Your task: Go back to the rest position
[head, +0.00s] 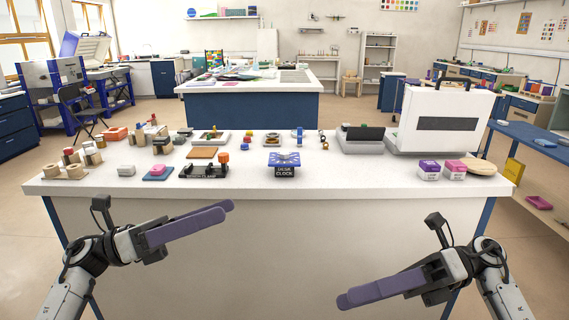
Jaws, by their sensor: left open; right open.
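My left gripper (228,207) is at the lower left, in front of the near table's front edge. Its long purple fingers point right and slightly up; it is open and empty. My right gripper (343,300) is at the lower right, lower than the left one. Its purple fingers point left and slightly down; it is open and empty. Both grippers are apart from the white table (330,183) and touch nothing.
A blue side bench (540,142) stands at right. A second table (250,108) is behind. Floor shows on both sides.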

